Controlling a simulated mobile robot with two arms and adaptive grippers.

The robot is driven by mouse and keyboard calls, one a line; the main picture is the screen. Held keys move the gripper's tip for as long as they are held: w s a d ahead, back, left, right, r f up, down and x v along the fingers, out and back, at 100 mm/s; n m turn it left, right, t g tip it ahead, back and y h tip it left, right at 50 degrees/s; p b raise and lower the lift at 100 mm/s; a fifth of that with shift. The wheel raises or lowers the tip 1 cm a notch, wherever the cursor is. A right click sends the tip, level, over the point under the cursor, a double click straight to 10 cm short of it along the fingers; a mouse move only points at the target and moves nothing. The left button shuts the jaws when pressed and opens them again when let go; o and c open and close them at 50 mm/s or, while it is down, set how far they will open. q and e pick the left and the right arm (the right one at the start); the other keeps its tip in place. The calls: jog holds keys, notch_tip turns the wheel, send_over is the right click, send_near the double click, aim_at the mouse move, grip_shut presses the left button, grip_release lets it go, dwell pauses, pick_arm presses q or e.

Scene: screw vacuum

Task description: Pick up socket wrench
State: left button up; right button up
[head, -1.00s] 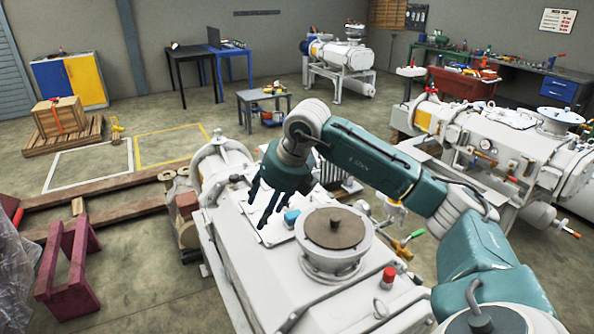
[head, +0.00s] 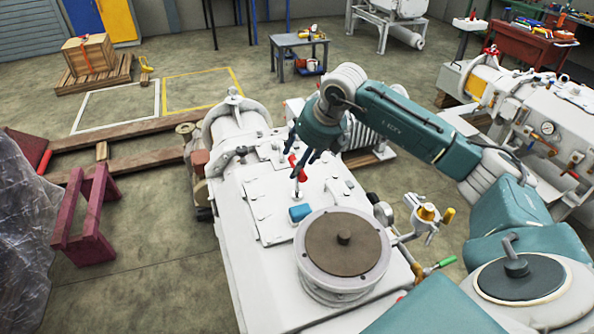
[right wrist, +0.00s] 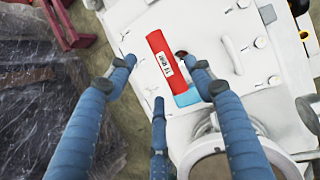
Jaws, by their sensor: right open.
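A red tool with a white label (right wrist: 162,58), which looks like the socket wrench, is at the plated top of the white vacuum machine. In the head view its red part (head: 293,160) shows beside my fingers. My right gripper (head: 305,163) is over the machine top. In the right wrist view its blue fingers (right wrist: 161,78) are spread open around the lower part of the red tool, with nothing held. I cannot tell whether they touch it. A blue block (right wrist: 187,96) lies by the tool's lower end; it also shows in the head view (head: 300,212). My left gripper is out of view.
A round flange with a brown cover (head: 343,248) rises near the front of the machine. Yellow and green valve handles (head: 428,212) stick out at its right. A maroon stand (head: 88,218) and wrapped plastic (head: 30,240) are at left. Open floor lies between.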

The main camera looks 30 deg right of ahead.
aim_at(297, 182)
jog(key=p+x, duration=0.1)
jog(key=x, duration=0.1)
jog(key=p+x, duration=0.1)
jog(key=x, duration=0.1)
jog(key=shift+d+f+p, duration=0.2)
jog(key=shift+d+p, duration=0.05)
jog(key=shift+p, duration=0.1)
jog(key=shift+w+f, duration=0.15)
jog(key=shift+f, duration=0.2)
jog(key=shift+w+a+f, duration=0.1)
jog(key=shift+w+f, duration=0.05)
jog(key=shift+f, duration=0.05)
jog(key=c, duration=0.4)
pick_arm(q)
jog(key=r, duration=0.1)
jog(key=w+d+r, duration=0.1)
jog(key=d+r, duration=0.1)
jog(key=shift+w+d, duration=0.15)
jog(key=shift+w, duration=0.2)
pick_arm(e)
grip_shut()
